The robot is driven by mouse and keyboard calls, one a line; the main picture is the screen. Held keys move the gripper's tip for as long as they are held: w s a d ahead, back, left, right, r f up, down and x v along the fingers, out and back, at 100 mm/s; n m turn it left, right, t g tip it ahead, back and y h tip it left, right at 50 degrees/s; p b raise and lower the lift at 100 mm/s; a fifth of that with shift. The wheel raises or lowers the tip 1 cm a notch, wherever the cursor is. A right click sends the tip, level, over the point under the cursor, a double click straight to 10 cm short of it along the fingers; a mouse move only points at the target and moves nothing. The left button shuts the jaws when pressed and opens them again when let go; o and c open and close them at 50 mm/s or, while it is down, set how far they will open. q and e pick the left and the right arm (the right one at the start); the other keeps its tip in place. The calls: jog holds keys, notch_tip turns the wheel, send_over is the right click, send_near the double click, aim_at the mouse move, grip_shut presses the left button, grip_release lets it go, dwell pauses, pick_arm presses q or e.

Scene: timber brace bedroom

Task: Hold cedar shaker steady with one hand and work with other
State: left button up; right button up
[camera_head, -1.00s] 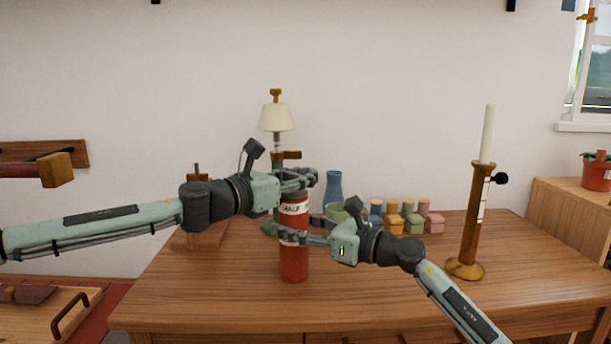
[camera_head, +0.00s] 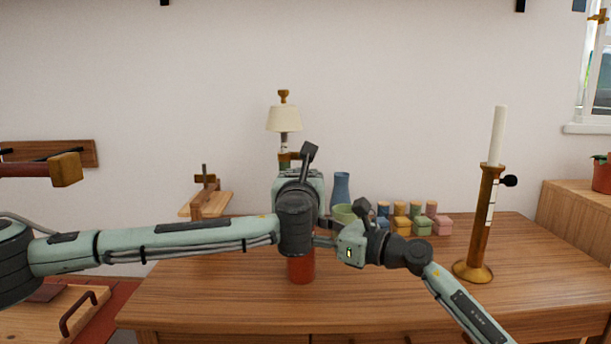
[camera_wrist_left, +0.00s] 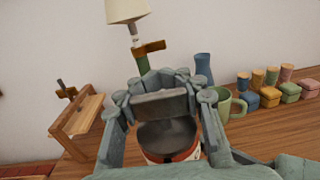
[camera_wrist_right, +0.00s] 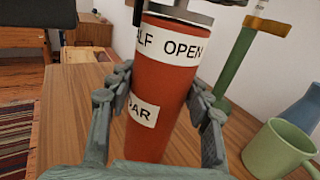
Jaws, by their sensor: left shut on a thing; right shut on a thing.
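The cedar shaker is a red cylinder (camera_head: 301,270) standing upright on the table, mostly hidden behind my left wrist in the head view. In the right wrist view its body (camera_wrist_right: 160,65) carries white labels reading "LF OPEN" and "AR". My right gripper (camera_wrist_right: 158,95) is shut around the body, one finger on each side. My left gripper (camera_wrist_left: 163,88) is shut at the shaker's top, above the right one. The left wrist view shows the dark top (camera_wrist_left: 168,135) between its fingers, with a red and white rim below. The exact finger contact there is unclear.
Behind the shaker stand a lamp (camera_head: 284,118), a green mug (camera_wrist_right: 278,150) and a blue vase (camera_head: 341,188). Several small coloured jars (camera_head: 401,224) are right of them. A brass candlestick (camera_head: 481,225) stands at right. The table (camera_head: 390,295) is clear in front.

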pick_arm(q)
jog(key=shift+a+n+y, duration=0.25)
jog(key=shift+n+y, duration=0.45)
jog(key=shift+y, duration=0.4)
jog(key=shift+a+n+y, duration=0.2)
jog(key=shift+n+y, duration=0.5)
jog(key=shift+y, duration=0.4)
jog(key=shift+a+g+y, duration=0.1)
jog(key=shift+g+y, duration=0.2)
jog(key=o, duration=1.4)
jog(key=shift+s, duration=0.1)
jog(key=v, duration=1.2)
